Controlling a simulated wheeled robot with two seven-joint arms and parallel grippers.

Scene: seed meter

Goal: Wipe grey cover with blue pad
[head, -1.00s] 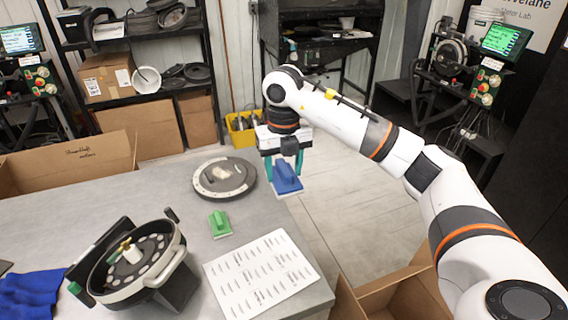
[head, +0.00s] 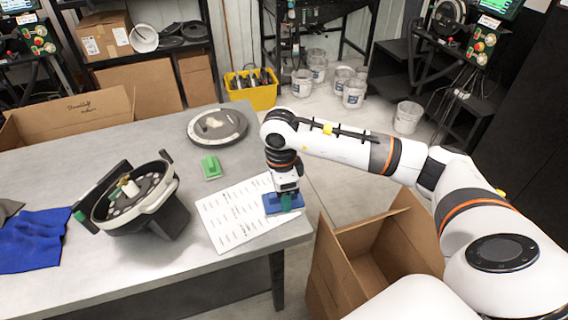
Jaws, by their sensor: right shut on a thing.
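The grey cover (head: 235,133) is a round disc with a pale ring, lying flat near the table's far right corner. The blue pad (head: 271,204) is held in my right gripper (head: 287,199), which is shut on it. The pad is at the right part of the printed sheet, near the table's right edge, apart from the cover and nearer to me. I cannot tell whether it touches the table. My left gripper is out of view.
A green block (head: 211,167) and the printed sheet (head: 228,216) lie on the table (head: 120,265). The round seed meter (head: 145,192) stands left of them, beside a blue cloth (head: 33,242). An open cardboard box (head: 345,275) stands right of the table.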

